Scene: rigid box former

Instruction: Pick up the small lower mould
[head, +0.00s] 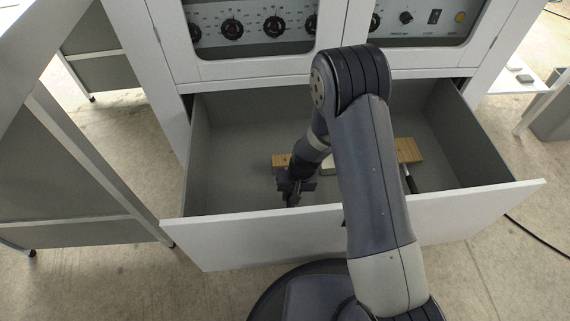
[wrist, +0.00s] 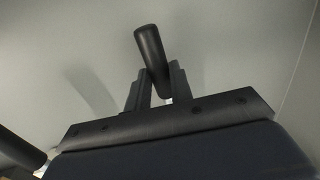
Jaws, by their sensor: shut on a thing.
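My gripper (head: 292,191) is inside the open drawer, near its front panel. In the wrist view my gripper (wrist: 158,76) is shut on a dark round handle (wrist: 147,40), which sticks out past the fingertips. The body this handle belongs to is not visible there, so I cannot tell whether it is the small lower mould. Wooden pieces (head: 408,150) show in the drawer right of my arm, and a wooden end (head: 280,160) shows just behind my gripper. My arm hides the part between them.
The grey drawer (head: 235,125) is pulled out, with a white front panel (head: 480,207). Its left part is bare. The cabinet with dials (head: 275,27) stands behind. A second dark handle (head: 410,182) lies at the right; another dark rod (wrist: 20,148) shows in the wrist view.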

